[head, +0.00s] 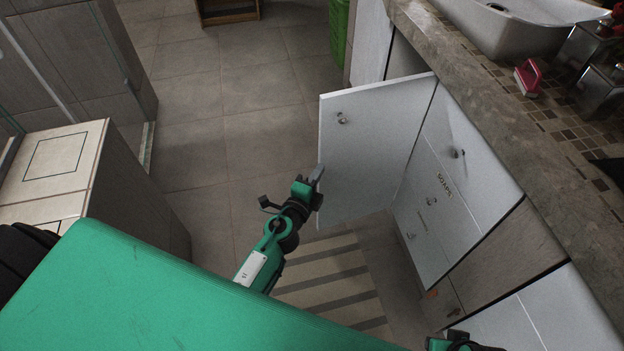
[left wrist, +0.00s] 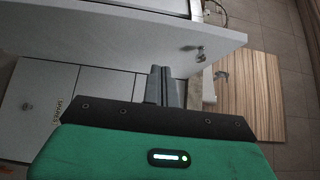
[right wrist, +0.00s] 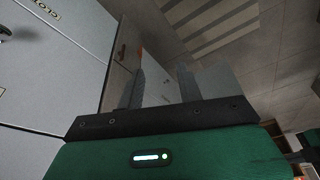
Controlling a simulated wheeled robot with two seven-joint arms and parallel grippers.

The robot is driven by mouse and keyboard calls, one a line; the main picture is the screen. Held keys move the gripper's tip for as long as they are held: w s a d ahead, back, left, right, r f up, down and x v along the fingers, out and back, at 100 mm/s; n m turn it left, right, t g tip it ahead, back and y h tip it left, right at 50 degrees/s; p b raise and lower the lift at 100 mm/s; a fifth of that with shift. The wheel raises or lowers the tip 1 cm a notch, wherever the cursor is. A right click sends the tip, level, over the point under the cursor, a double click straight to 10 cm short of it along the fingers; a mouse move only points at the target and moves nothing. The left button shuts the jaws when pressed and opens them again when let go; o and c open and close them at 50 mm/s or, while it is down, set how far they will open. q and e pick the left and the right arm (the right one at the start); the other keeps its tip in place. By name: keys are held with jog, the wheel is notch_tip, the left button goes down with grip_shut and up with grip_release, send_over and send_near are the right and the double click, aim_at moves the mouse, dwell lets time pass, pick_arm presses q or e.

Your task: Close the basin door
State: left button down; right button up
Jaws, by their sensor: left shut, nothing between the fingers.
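The basin door (head: 372,145) is a white panel under the counter. It stands open, swung out over the floor, with a small metal knob (head: 342,118) near its free edge. My left gripper (head: 317,175) is shut and empty beside the lower part of that free edge; I cannot tell whether it touches. In the left wrist view the shut fingers (left wrist: 165,84) are just below the door panel (left wrist: 110,28), with the knob to their right. My right gripper (right wrist: 162,88) has its fingers apart and empty; only part of it shows at the bottom of the head view.
A stone counter (head: 470,85) with a white basin (head: 510,25) runs along the right above closed white fronts (head: 460,170). A striped mat (head: 335,285) is on the floor below the door. The tiled floor (head: 235,110) left of it is clear.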

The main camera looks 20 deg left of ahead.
aim_at(325, 140)
pick_arm(q)
jog(key=w, duration=0.2)
jog(key=w+a, duration=0.1)
jog(key=w, duration=0.4)
jog(key=shift+w+a, duration=0.2)
jog(key=shift+a, duration=0.15)
jog(key=shift+w+a, duration=0.25)
jog(key=shift+w, duration=0.05)
pick_arm(e)
jog(key=shift+x, duration=0.75)
pick_arm(q)
jog(key=shift+a, duration=0.1)
